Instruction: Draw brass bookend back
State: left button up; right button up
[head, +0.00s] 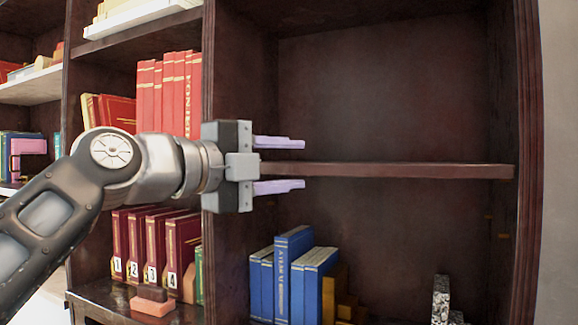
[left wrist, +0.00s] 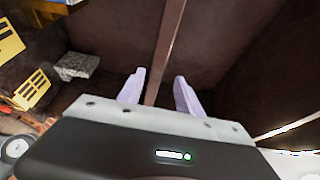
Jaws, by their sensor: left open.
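The brass bookend (head: 342,298) is a gold-brown stepped piece in the lower right bay, just right of the blue books and partly hidden by them. My left gripper (head: 305,164) is open and empty, well above the bookend and the blue books. Its two pale purple fingers appear above and below the front edge of the middle shelf board. In the left wrist view the fingers (left wrist: 160,92) are apart, with the board edge seen between them. I cannot tell how far they are from the board. My right gripper is in neither view.
Blue books (head: 292,278) stand left of the bookend. A speckled grey block (head: 440,298) stands further right; a similar block (left wrist: 76,66) shows in the wrist view. The middle shelf board (head: 400,170) crosses above.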

aim_at(338, 308)
jog(key=k+j, duration=0.35)
jog(key=j, duration=0.15)
jog(key=k+j, duration=0.4)
jog(key=j, duration=0.15)
